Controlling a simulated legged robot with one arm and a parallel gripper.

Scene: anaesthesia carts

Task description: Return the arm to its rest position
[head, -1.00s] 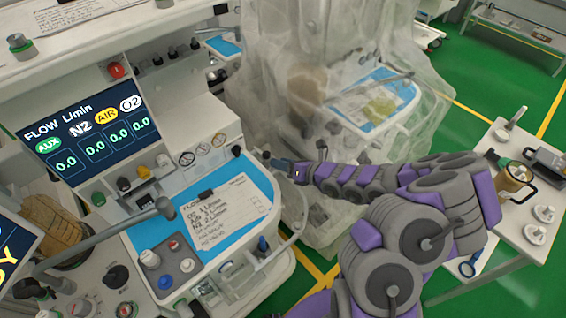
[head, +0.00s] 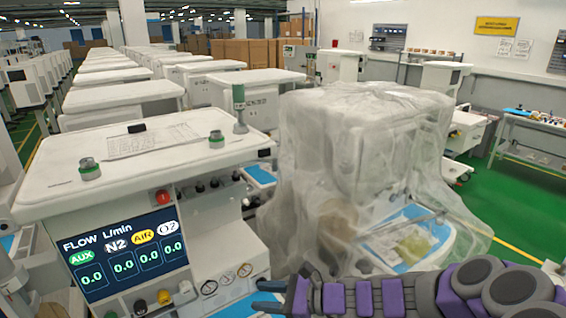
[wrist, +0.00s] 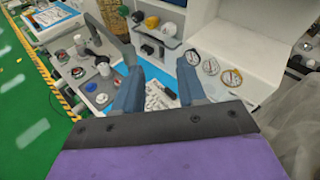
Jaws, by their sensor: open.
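My arm shows at the bottom right of the head view, with purple and grey segments reaching left. My gripper (head: 268,295) is at its left end, low in front of the anaesthesia cart (head: 150,165). In the wrist view my gripper (wrist: 160,92) has two blue-grey fingers set apart, with nothing between them. The fingers appear above the surface; contact cannot be told.
A cart under clear plastic sheeting (head: 350,150) stands right of the gripper. The flow display (head: 125,258) is on the near cart's front. Rows of carts fill the back left. Green floor (head: 525,195) is open at the right.

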